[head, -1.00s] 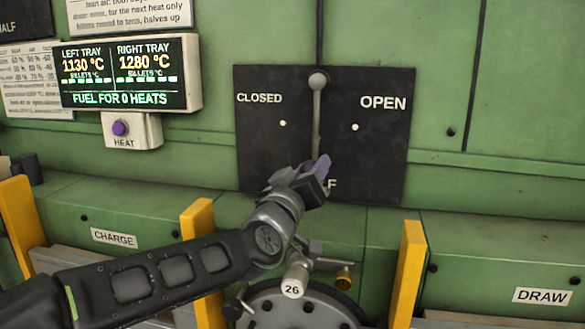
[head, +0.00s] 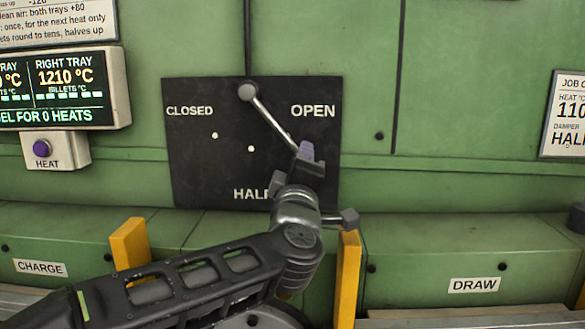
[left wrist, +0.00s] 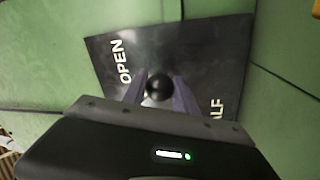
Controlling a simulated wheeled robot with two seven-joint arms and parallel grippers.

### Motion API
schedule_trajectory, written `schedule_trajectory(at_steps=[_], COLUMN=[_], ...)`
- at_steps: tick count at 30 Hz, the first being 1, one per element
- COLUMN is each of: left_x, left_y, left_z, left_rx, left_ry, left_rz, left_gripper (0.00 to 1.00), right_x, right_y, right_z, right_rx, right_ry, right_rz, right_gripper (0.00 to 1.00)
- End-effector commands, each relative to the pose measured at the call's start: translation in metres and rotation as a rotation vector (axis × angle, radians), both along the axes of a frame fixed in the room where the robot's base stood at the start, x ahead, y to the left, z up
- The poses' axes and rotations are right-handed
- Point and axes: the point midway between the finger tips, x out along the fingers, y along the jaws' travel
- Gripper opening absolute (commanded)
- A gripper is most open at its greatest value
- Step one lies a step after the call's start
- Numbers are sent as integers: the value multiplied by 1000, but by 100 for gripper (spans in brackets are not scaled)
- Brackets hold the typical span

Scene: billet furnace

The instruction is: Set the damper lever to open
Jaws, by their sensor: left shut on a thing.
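The damper lever (head: 271,117) is a grey rod pivoted at the top of a dark plate (head: 200,170) marked CLOSED, HALF and OPEN. It slants down to the right, its lower end below the OPEN label (head: 313,111). My left gripper (head: 305,155), with purple fingers, is shut on the lever's lower end. In the left wrist view the lever's dark round knob (left wrist: 158,86) sits between the fingers, with OPEN to its left. My right gripper is not in view.
A display (head: 60,88) reads RIGHT TRAY 1210 °C, with a purple HEAT button (head: 41,149) below it. Yellow posts (head: 129,250) stand below the plate. A job card (head: 567,115) hangs at the right. The green wall between plate and card is clear.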

Motion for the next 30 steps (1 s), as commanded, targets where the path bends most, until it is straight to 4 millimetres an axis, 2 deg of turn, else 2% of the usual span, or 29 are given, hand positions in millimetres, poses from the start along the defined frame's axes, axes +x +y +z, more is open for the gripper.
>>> schedule_trajectory(at_steps=[12,13,20,30], left_x=[-1,-1,-1,-3], left_y=[-2,-2,-2,-1], left_z=[5,5,4,2], left_rx=[-12,-12,-10,-9], left_ry=[-6,-6,-4,-3], left_rz=[-4,-3,-2,-1], left_gripper=[0,35,54,55], right_x=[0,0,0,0], right_y=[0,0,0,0], right_z=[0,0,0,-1], right_rx=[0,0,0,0], right_ry=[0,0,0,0], right_rz=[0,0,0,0], right_gripper=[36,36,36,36])
